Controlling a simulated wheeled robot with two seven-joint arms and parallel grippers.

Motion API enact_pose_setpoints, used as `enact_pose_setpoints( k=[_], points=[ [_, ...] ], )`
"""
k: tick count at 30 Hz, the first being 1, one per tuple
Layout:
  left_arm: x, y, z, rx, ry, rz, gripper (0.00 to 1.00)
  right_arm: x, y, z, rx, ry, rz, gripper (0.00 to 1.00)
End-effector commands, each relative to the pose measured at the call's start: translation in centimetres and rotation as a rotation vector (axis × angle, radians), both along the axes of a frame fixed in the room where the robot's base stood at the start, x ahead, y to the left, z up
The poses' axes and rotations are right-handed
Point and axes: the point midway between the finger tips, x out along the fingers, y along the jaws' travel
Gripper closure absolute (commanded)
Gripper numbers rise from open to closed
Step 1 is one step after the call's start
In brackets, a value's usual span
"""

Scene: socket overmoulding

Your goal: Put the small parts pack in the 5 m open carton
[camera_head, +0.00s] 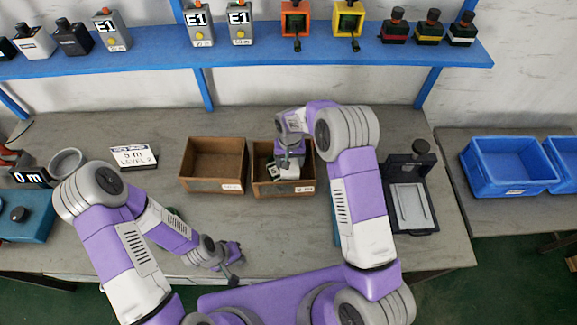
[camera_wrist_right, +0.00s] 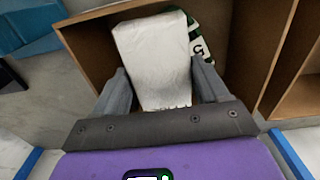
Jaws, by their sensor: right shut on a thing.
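The small parts pack is a white block (camera_wrist_right: 155,60) between the fingers of my right gripper (camera_wrist_right: 163,88), which is shut on it. Two open brown cartons stand side by side on the bench, a left carton (camera_head: 213,141) and a right carton (camera_head: 262,188). My right gripper (camera_head: 288,163) reaches down into the right carton with the pack. Their front labels are too small to read. A green and white piece marked 5 (camera_wrist_right: 198,45) shows beside the pack in the wrist view. My left gripper (camera_head: 232,268) is low near the bench's front edge; its jaws are unclear.
A "5 m" sign (camera_head: 133,156) stands left of the cartons. A dark device (camera_head: 410,195) sits right of my right arm. Blue bins (camera_head: 500,165) stand on the right table. A blue shelf (camera_head: 260,55) with several devices runs along the back.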

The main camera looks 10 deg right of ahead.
Motion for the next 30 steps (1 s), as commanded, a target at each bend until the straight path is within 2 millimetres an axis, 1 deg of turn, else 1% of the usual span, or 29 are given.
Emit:
enact_pose_setpoints(
  k=[4, 10, 18, 27, 28, 30],
  points=[
    [0.0, 0.0, 0.0, 0.000, -0.001, 0.000, 1.00, 0.0, 0.0, -1.2, -0.001, 0.001, 0.000, 0.62],
    [0.0, 0.0, 0.0, 0.000, -0.001, 0.000, 1.00, 0.0, 0.0, -3.8, 0.000, 0.000, 0.001, 0.62],
    [0.1, 0.0, -0.1, 0.000, -0.001, 0.000, 1.00, 0.1, 0.0, -4.0, 0.001, -0.002, 0.000, 0.62],
    [0.1, 0.0, -1.1, 0.000, -0.001, 0.000, 1.00, 0.0, 0.0, -5.0, 0.000, -0.002, 0.000, 0.62],
    [0.0, 0.0, -1.0, 0.000, -0.001, 0.000, 1.00, 0.0, 0.0, -4.9, 0.000, -0.001, 0.000, 0.23],
    [0.0, 0.0, -0.9, 0.000, -0.001, 0.000, 1.00, 0.0, 0.0, -4.8, 0.000, -0.001, 0.000, 0.13]
  ],
)
